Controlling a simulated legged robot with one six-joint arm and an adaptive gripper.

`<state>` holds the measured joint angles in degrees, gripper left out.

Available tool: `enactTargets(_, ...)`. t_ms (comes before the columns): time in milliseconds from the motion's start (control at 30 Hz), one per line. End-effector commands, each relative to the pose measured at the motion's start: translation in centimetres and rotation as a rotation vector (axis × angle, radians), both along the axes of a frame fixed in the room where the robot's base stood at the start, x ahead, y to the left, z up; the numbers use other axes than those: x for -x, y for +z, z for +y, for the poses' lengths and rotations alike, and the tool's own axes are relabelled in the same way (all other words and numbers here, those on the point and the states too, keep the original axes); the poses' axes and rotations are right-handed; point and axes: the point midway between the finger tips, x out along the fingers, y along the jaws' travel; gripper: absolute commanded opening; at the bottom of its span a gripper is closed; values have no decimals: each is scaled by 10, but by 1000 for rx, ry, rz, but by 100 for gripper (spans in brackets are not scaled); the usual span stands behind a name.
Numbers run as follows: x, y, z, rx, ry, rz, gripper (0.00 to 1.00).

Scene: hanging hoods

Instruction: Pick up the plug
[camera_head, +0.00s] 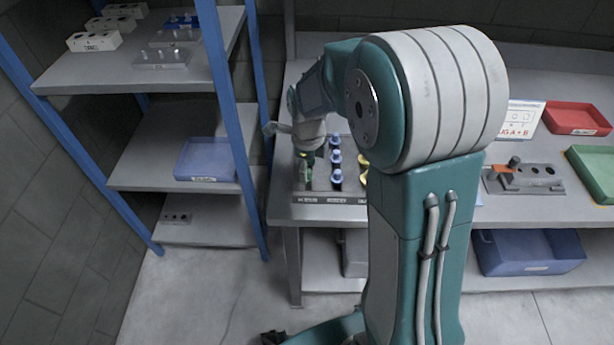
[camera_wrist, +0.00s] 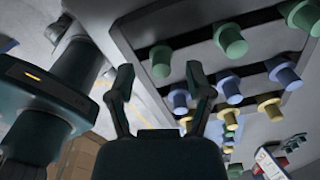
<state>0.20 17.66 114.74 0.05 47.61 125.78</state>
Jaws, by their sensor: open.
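Several plugs stand in rows on a grey rack (camera_head: 345,199) on the workbench. Blue plugs (camera_head: 336,177) and yellow plugs (camera_head: 363,160) show in the head view, the yellow ones partly behind my arm. In the wrist view, green plugs (camera_wrist: 232,42), blue plugs (camera_wrist: 229,90) and yellow plugs (camera_wrist: 270,108) show in a tilted picture. My gripper (camera_wrist: 160,73) is open and empty. The nearest green plug (camera_wrist: 160,66) appears between its two fingertips, apart from them. In the head view my gripper is over the rack's left side and hides part of the green row.
A blue-post shelf (camera_head: 130,75) with a blue tray (camera_head: 206,160) stands left of the bench. A grey fixture block (camera_head: 525,177), a red tray (camera_head: 577,118) and a green tray (camera_head: 596,170) are on the right. A blue bin (camera_head: 530,252) sits below.

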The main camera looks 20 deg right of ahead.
Motion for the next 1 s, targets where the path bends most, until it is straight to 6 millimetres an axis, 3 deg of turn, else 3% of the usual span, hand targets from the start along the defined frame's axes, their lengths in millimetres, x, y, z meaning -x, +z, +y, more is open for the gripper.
enactTargets(167,-1,-23,0,0,0,1,67)
enactTargets(433,-1,-26,1,1,0,-1,67)
enactTargets(500,-1,-26,1,1,0,-1,38)
enactTargets(600,-1,-26,1,1,0,-1,14)
enactTargets(1000,-1,-25,0,1,0,-1,12)
